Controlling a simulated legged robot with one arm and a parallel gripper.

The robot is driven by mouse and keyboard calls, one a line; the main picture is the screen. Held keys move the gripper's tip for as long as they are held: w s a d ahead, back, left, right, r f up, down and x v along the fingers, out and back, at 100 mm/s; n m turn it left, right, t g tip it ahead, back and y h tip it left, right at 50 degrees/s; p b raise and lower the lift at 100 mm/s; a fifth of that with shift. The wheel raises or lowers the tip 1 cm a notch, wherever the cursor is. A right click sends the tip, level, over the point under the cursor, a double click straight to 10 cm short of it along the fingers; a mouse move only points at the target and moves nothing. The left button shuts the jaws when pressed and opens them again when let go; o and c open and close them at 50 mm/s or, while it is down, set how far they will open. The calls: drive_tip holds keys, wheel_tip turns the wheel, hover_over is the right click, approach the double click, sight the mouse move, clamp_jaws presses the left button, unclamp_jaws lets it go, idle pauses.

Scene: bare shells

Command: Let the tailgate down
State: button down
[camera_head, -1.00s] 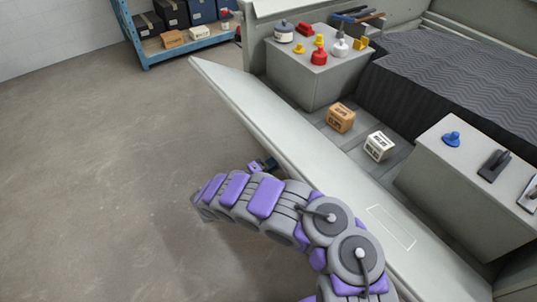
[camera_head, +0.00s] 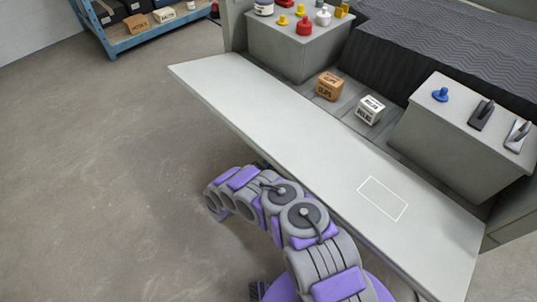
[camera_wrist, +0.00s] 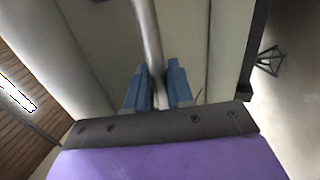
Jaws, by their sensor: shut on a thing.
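The tailgate (camera_head: 285,135) is a long pale grey panel running diagonally across the head view. It leans out from the vehicle bed, its broad inner face, with a white outlined rectangle, turned up and looking close to level. In the wrist view, my gripper (camera_wrist: 157,70) has blue fingers closed on either side of a thin pale edge or bar (camera_wrist: 148,35), which looks like part of the tailgate. In the head view, my arm reaches to the tailgate's outer side, and the gripper itself is hidden behind the arm and panel.
An orange-brown box (camera_head: 330,86) and a white box (camera_head: 370,109) sit on the bed floor just inside the tailgate. Grey blocks (camera_head: 290,50) carrying small items flank them. A blue shelf (camera_head: 118,42) stands at upper left. The concrete floor (camera_head: 100,170) at left is clear.

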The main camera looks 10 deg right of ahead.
drive_tip(key=shift+a+f, duration=0.1)
drive_tip(key=shift+f, duration=0.6)
drive_tip(key=c, duration=1.2)
unclamp_jaws()
drive_tip(key=shift+f, duration=0.1)
